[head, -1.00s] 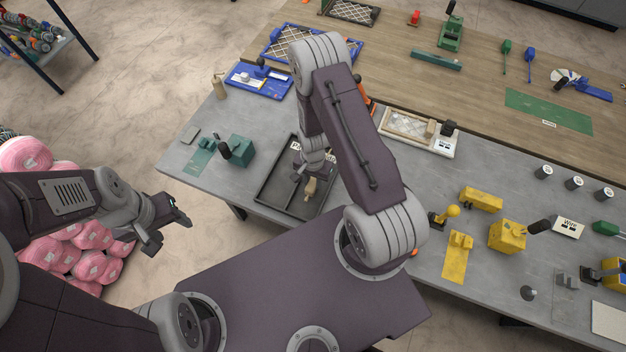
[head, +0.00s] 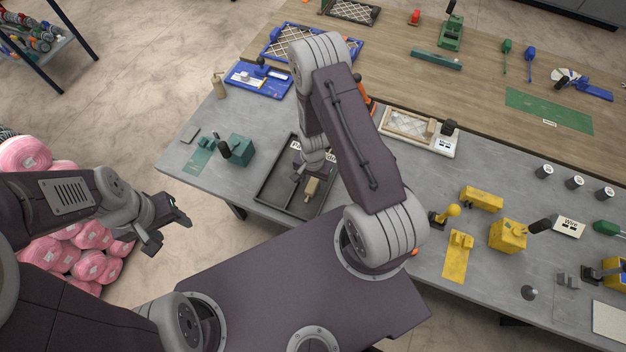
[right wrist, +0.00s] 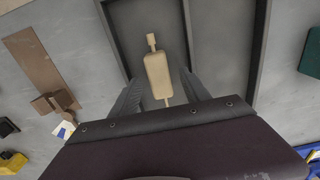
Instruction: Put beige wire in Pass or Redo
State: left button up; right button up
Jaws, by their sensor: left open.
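The beige wire (head: 312,187) looks like a small pale block with thin ends. It is over or in the right compartment of a dark two-part tray (head: 266,188); I cannot tell whether it rests on the floor. The tray's label is mostly hidden by my right arm. In the right wrist view the beige wire (right wrist: 157,75) lies between the fingers of my right gripper (right wrist: 162,88), with gaps on both sides, so the gripper looks open. The other compartment (right wrist: 219,50) is empty. My left gripper (head: 170,225) is open and empty, left of the table.
A teal block (head: 240,150) with a black-handled tool stands left of the tray. A framed mesh box (head: 408,126) and yellow fixtures (head: 507,236) stand to the right. Pink spools (head: 90,235) are piled beneath my left arm.

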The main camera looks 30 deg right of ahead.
jog(key=shift+r, duration=0.5)
notch_tip(320, 180, up, 8)
jog(key=p, duration=0.7)
